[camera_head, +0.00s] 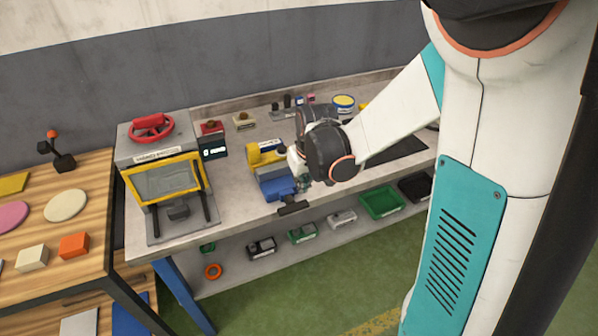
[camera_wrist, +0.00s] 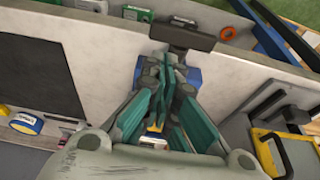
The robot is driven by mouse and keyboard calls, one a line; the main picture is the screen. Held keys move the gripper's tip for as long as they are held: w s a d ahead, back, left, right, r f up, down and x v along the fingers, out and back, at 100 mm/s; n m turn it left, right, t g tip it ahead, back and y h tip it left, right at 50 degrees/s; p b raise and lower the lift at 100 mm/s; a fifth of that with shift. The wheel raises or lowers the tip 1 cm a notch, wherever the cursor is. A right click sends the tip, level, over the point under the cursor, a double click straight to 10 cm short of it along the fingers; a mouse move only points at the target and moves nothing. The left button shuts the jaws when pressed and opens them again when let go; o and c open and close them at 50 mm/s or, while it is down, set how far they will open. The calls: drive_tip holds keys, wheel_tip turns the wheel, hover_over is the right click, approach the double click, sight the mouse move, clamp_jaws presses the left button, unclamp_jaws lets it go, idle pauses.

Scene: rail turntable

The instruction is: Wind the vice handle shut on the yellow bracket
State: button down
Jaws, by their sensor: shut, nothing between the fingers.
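The blue vice (camera_head: 276,187) is mounted near the front edge of the workbench; a bit of its blue body shows behind my fingers in the wrist view (camera_wrist: 195,75). The yellow bracket (camera_head: 262,153) is at the vice's back side; whether the jaws touch it I cannot tell. The dark vice handle (camera_head: 293,208) is a bar at the front of the vice, past the bench edge, and lies crosswise beyond my fingertips in the wrist view (camera_wrist: 184,37). My gripper (camera_head: 304,181) is shut and empty, close beside the vice's front; contact with the handle is unclear.
A machine with a red handwheel (camera_head: 151,127) and yellow-framed window stands left of the vice. A dark mat (camera_head: 397,150) lies to the right. Several bins, including a green one (camera_head: 381,203), sit on the lower shelf. A wooden table (camera_head: 93,205) stands at far left.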

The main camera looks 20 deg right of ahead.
sight(307, 201)
drive_tip(key=x, duration=0.2)
drive_tip(key=s+b+x, duration=0.1)
drive_tip(key=x, duration=0.2)
drive_tip(key=shift+s+f, duration=0.1)
drive_tip(key=shift+d+f+y+b, duration=0.35)
drive_tip(key=shift+d+y+b, duration=0.15)
drive_tip(key=shift+y+b, duration=0.55)
drive_tip(key=shift+d+f+m+y+b, duration=0.2)
drive_tip(key=shift+m+y+b, duration=0.15)
drive_tip(key=shift+y, duration=0.2)
drive_tip(key=y+b, duration=0.1)
drive_tip(key=d+f+y+b, duration=0.1)
drive_tip(key=y, duration=0.1)
drive_tip(key=shift+f, duration=0.15)
drive_tip(key=shift+f+b, duration=0.2)
drive_tip(key=shift+b, duration=0.3)
drive_tip(key=shift+f, duration=0.1)
drive_tip(key=shift+f+b, duration=0.3)
drive_tip(key=shift+b, duration=0.05)
drive_tip(key=shift+d+f, duration=0.1)
drive_tip(key=shift+f, duration=0.05)
